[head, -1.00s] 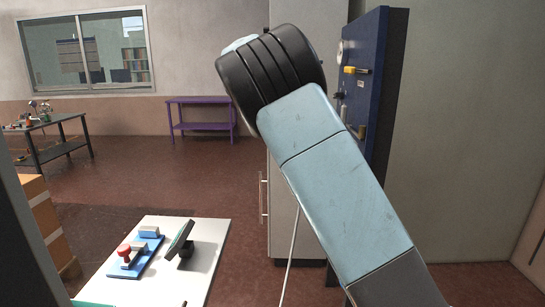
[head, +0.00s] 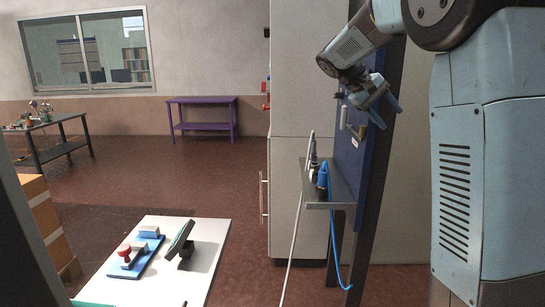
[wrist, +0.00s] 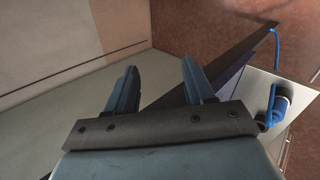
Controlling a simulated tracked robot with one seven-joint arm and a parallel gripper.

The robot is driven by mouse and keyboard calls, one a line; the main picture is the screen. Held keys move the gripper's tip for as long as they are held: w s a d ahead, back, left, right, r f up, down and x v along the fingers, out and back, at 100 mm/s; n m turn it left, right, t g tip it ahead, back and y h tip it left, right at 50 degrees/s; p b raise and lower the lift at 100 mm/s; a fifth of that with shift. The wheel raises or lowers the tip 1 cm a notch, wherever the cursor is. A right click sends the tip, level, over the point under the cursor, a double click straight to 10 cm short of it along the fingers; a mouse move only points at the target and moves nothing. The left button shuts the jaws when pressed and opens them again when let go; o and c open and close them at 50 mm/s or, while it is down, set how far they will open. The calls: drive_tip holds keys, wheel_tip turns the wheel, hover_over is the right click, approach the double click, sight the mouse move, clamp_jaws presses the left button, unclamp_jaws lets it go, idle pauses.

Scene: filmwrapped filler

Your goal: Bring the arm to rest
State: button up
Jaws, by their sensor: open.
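My gripper (head: 381,107) is at the upper right of the head view, in front of the blue upright panel (head: 347,165). Its two fingers stand apart with nothing between them. The wrist view shows the same open, empty fingers (wrist: 156,85), with wall and floor beyond them. My arm (head: 462,170) fills the right side of the head view and bends over at the top toward the panel. It hides part of the panel and the wall behind.
A small grey shelf (head: 338,196) by the panel holds a blue-handled tool (head: 322,177) with a hanging blue cable (head: 335,240). A tall pale cabinet (head: 298,130) stands beside it. A white table (head: 205,258) with a red-knobbed item (head: 124,250) is in front. Open floor lies behind.

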drive_tip(key=s+a+f+t+y, duration=0.2)
drive_tip(key=s+f+y, duration=0.1)
drive_tip(key=s, duration=0.7)
drive_tip(key=s+a+f+m+t+y, duration=0.1)
drive_tip(key=s+a+f+t+y, duration=0.1)
drive_tip(key=s, duration=0.8)
drive_tip(key=s+a+f+t+y, duration=0.2)
drive_tip(key=s+f, duration=0.4)
drive_tip(key=s, duration=0.5)
drive_tip(key=shift+a+y, duration=0.8)
drive_tip(key=shift+y, duration=0.3)
